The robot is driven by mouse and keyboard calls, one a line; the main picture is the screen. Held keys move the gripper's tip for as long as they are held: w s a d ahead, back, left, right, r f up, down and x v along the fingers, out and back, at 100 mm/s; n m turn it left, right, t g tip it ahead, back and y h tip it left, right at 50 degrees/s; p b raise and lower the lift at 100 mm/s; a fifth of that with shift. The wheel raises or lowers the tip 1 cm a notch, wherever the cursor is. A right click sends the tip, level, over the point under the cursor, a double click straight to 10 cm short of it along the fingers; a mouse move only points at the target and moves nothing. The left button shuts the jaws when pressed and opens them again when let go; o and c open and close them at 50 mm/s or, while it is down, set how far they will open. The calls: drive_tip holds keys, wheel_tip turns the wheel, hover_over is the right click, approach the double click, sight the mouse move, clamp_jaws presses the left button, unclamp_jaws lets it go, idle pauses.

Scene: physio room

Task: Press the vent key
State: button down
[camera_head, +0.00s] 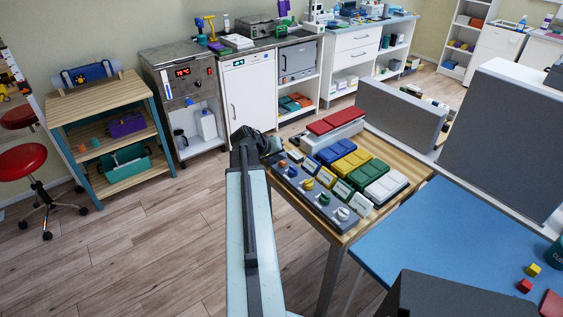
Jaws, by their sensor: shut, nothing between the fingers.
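My gripper (243,133) is at the far end of my arm, left of the wooden table's back corner in the picture. It is small, dark and shut, with nothing seen in it. A metal cabinet (182,110) with a red lit display and small controls on its front panel stands beyond it, against the wall. A white-doored appliance (248,92) with a dark strip along its top stands to the right of that. No key marked vent is readable at this size, so I cannot tell which control it is.
A wooden table (335,240) to the right of my arm holds a grey panel with coloured knobs (322,197) and several coloured blocks (350,165). A wooden shelf unit (108,110) and a red stool (22,160) stand at left. Bare floor (150,250) lies left of my arm.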

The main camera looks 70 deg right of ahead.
sight(281, 163)
drive_tip(key=shift+r, duration=0.2)
wheel_tip(281, 163, up, 5)
drive_tip(key=p, duration=0.5)
idle(1.1)
